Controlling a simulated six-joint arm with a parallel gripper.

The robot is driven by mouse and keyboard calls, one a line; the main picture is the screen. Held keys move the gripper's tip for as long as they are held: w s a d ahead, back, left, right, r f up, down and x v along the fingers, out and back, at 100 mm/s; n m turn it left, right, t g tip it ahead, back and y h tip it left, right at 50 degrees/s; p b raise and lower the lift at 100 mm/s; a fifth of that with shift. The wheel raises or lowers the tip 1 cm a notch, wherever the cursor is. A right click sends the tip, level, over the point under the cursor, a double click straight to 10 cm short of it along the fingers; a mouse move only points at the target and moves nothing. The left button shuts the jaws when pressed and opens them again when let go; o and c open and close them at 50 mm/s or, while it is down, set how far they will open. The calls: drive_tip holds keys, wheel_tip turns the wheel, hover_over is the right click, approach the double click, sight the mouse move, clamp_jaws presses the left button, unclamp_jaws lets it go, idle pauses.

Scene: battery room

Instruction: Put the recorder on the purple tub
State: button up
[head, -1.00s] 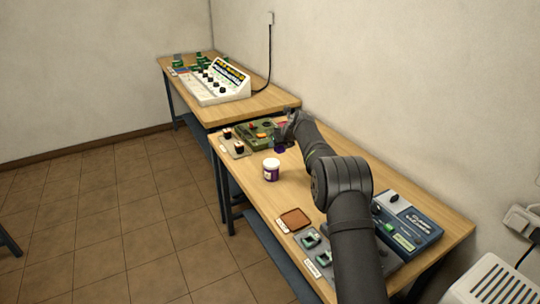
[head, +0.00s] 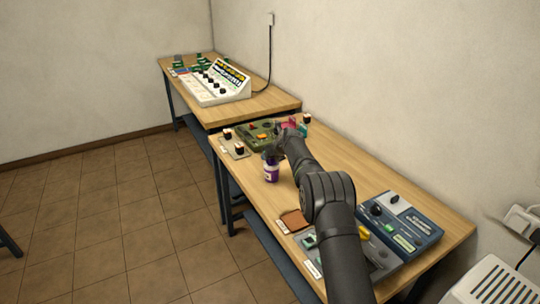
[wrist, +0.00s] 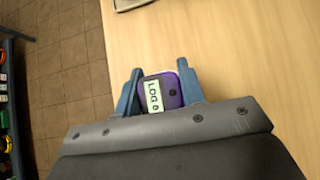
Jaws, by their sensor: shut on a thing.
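The recorder (wrist: 172,98) is a small purple block with a pale label reading "LOG" in the wrist view. My gripper (wrist: 160,88) is shut on it, one blue-grey finger on each side. In the head view my gripper (head: 271,154) is right over the purple tub (head: 271,173), a small white jar with a purple label. The tub's lid is mostly hidden there by the gripper. A pale edge shows just behind the recorder in the wrist view. I cannot tell whether the recorder touches the lid.
A green device (head: 258,133) stands behind the tub, with small dark red blocks (head: 239,148) to its left and a pink item (head: 289,123) to its right. A brown mat (head: 294,220) and a blue meter (head: 409,225) are nearer. Bare wood lies right of my arm.

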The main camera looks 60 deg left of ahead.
drive_tip(key=o, duration=1)
drive_tip(key=shift+f, duration=0.1)
drive_tip(key=shift+r, duration=0.3)
drive_tip(key=v, duration=1.2)
drive_tip(key=shift+f, duration=0.1)
drive_tip(key=x, duration=1.2)
drive_tip(key=shift+f, duration=0.15)
